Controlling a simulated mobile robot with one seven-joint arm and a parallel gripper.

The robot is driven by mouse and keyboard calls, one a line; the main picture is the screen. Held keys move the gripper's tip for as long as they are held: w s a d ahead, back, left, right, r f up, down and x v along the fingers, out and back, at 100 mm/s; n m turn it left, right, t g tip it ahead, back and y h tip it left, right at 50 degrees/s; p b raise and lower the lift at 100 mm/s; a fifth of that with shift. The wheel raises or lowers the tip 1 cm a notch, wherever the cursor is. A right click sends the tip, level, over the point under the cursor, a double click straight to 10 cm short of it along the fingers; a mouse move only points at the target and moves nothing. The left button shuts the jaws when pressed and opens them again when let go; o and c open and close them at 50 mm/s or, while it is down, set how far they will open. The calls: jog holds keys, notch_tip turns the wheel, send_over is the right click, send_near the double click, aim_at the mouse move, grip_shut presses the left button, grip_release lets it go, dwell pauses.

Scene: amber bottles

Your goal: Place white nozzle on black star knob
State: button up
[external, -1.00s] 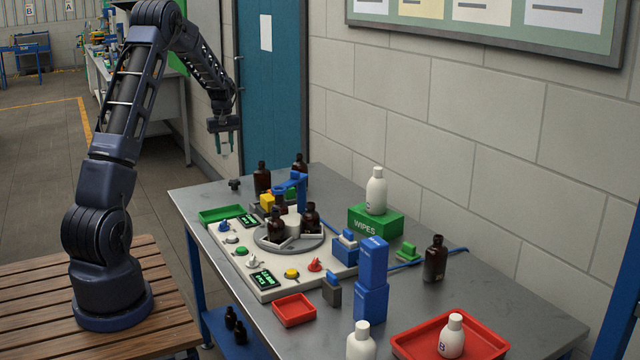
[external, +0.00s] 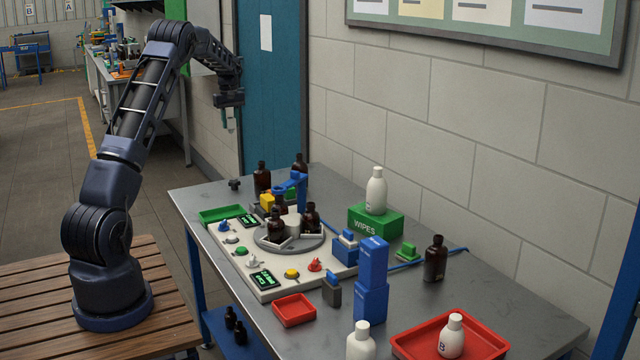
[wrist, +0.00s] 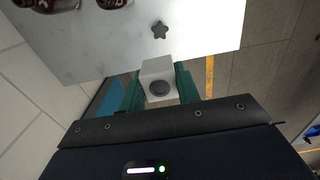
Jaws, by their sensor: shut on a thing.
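The white nozzle (wrist: 153,68) is held between the green fingers of my gripper (wrist: 158,88) in the wrist view. It looks like a pale block with a round grey face towards the camera. The black star knob (wrist: 159,30) sits on the grey table, beyond the nozzle and apart from it. In the external view the star knob (external: 234,184) is at the far left corner of the table. My gripper (external: 229,124) is well above it there, fingers pointing down; the nozzle is too small to make out clearly.
Brown bottles (external: 262,177) stand right of the knob, near a blue bracket (external: 291,184) and the turntable panel. A green tray (external: 221,214) lies in front of the knob. The table edge (external: 177,204) is close by on the left. Air around my gripper is clear.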

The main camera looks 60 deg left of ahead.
notch_tip(320, 180, down, 19)
jog(key=shift+f, duration=0.15)
dwell(0.5)
jog(key=shift+f, duration=0.2)
jog(key=o, duration=1)
jog(key=shift+c, duration=0.2)
jog(key=shift+r, duration=0.1)
notch_tip(320, 180, up, 12)
jog(key=shift+r, duration=0.15)
